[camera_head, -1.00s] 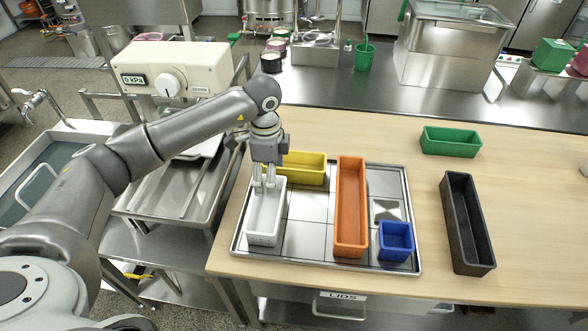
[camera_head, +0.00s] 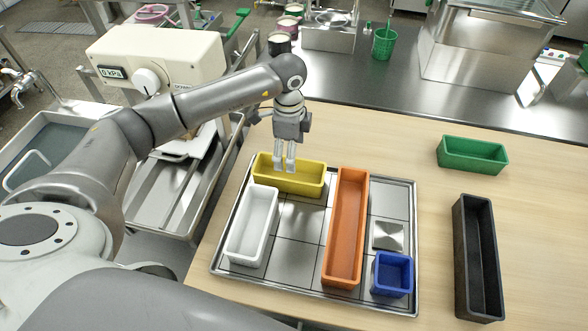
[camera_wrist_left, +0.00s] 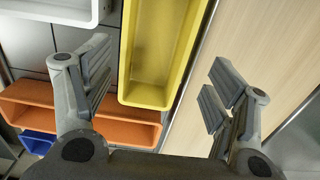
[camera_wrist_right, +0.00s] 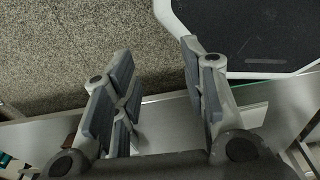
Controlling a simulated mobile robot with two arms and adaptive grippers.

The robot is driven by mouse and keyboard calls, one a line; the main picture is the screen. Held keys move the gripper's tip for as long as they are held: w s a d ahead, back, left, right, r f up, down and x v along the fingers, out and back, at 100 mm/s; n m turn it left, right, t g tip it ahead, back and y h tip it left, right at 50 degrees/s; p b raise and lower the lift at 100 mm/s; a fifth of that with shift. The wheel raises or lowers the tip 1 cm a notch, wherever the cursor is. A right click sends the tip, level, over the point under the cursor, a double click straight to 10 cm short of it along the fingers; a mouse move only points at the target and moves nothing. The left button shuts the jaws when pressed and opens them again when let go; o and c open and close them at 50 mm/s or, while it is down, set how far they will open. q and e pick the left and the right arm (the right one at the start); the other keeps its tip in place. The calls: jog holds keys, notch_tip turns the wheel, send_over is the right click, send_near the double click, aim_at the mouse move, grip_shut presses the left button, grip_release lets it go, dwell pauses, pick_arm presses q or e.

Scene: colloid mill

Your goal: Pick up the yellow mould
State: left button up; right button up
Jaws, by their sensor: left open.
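The yellow mould (camera_head: 305,183) is an open rectangular box at the back left of the metal tray (camera_head: 288,262). My left gripper (camera_head: 285,168) is over the yellow mould in the head view, its fingers pointing down. In the left wrist view the gripper (camera_wrist_left: 155,95) is open and empty, with the yellow mould (camera_wrist_left: 150,100) running between its fingers, closer to the left one. The fingers do not visibly touch it. My right gripper (camera_wrist_right: 158,100) shows only in the right wrist view, open and empty above the floor.
On the tray, a white mould (camera_head: 250,232) lies in front of the yellow one, with an orange mould (camera_head: 345,232) to the right and a blue mould (camera_head: 393,275) beyond. A green mould (camera_head: 472,155) and black mould (camera_head: 478,260) lie on the bare wooden tabletop (camera_head: 430,210).

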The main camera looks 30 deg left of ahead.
aim_at(289, 175)
pick_arm(q)
jog(key=f, duration=0.1)
jog(key=s+f, duration=0.1)
jog(key=shift+f, duration=0.35)
jog(key=shift+f+p, duration=0.3)
jog(key=shift+p, duration=0.05)
jog(key=f, duration=0.2)
jog(key=f+p, duration=0.1)
jog(key=shift+w+d+f, duration=0.1)
jog(key=shift+w+f, duration=0.1)
jog(key=shift+f, duration=0.15)
jog(key=shift+f+p, duration=0.3)
jog(key=shift+f, duration=0.3)
jog(key=c, duration=0.9)
pick_arm(e)
jog(key=s+r, duration=0.2)
jog(key=shift+d+r, duration=0.1)
jog(key=shift+r, duration=0.2)
